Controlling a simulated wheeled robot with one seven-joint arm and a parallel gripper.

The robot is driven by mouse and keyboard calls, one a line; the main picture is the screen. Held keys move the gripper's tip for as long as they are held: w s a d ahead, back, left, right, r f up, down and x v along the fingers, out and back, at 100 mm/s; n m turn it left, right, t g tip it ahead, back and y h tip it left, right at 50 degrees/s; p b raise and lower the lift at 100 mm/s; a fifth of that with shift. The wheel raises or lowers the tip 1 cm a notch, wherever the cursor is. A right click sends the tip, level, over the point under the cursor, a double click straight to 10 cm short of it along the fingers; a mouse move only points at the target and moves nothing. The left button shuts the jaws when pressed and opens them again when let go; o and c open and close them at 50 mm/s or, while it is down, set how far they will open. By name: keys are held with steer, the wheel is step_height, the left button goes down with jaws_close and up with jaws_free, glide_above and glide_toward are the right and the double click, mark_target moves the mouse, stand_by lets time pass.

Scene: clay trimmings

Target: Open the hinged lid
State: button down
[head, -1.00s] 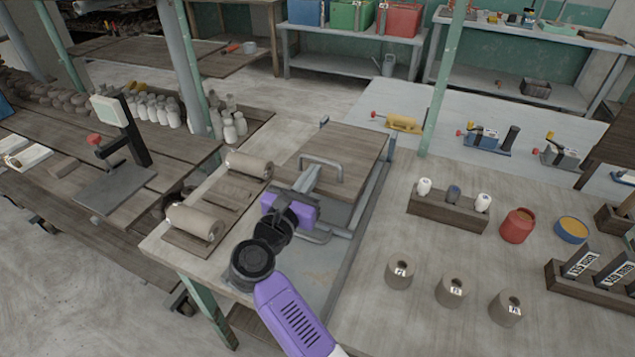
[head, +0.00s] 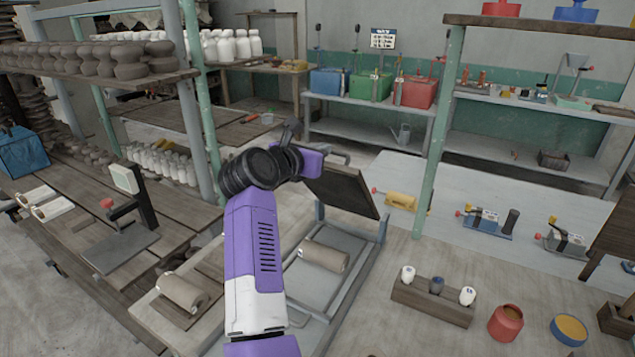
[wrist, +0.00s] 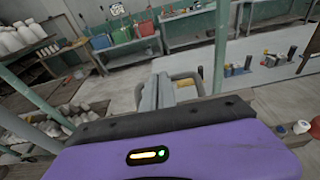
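The hinged lid (head: 345,188), a dark wooden board, stands raised and steeply tilted above a grey frame (head: 376,245) on the bench in the head view. A clay roll (head: 325,255) lies in the open space below it. My gripper (head: 318,158) is at the lid's upper edge, by its grey loop handle (head: 340,154). In the wrist view my gripper's grey fingers (wrist: 160,92) are close together at the handle (wrist: 186,74), shut on it as far as I can see. My arm hides part of the bench.
Another clay roll (head: 183,293) lies on a board left of my arm. A green post (head: 440,140) stands to the right of the lid. A wooden rack (head: 432,302) with small bottles and a red pot (head: 506,322) are at the right. A press (head: 130,210) stands at the left.

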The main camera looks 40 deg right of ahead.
steer(key=w+d+r, duration=0.2)
steer(key=d, duration=0.3)
steer(key=w+d+r, duration=0.1)
steer(key=d+r, duration=0.1)
steer(key=d, duration=0.3)
steer(key=shift+w+d+r, duration=0.25)
steer(key=shift+w+d, duration=0.1)
steer(key=shift+w, duration=0.05)
steer(key=shift+a, duration=0.15)
